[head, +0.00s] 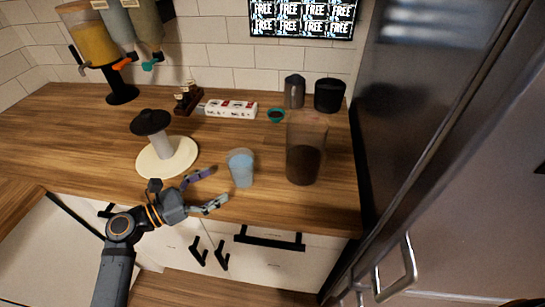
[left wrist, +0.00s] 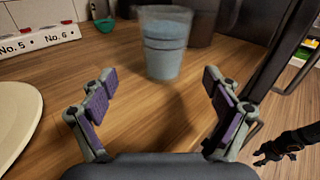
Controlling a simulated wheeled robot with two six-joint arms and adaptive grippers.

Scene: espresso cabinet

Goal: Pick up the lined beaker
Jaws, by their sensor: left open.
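The lined beaker is a translucent blue cup (head: 241,167) with faint lines around it. It stands upright near the front of the wooden counter. It also shows in the left wrist view (left wrist: 164,45), straight ahead, beyond my fingers. My left gripper (head: 220,184) is open and empty, just left of and in front of the beaker, with its fingers pointing toward it. In the left wrist view the two purple-padded fingers (left wrist: 158,78) are spread wide with bare counter between them. My right gripper (left wrist: 280,147) shows dark and small at the lower right of the left wrist view.
A tall brown-filled container (head: 304,160) stands close right of the beaker. A white round base with a black-topped post (head: 167,156) is to the left. Numbered white boxes (head: 231,109) and a teal bowl (head: 276,115) are behind. A metal fridge (head: 420,120) bounds the right.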

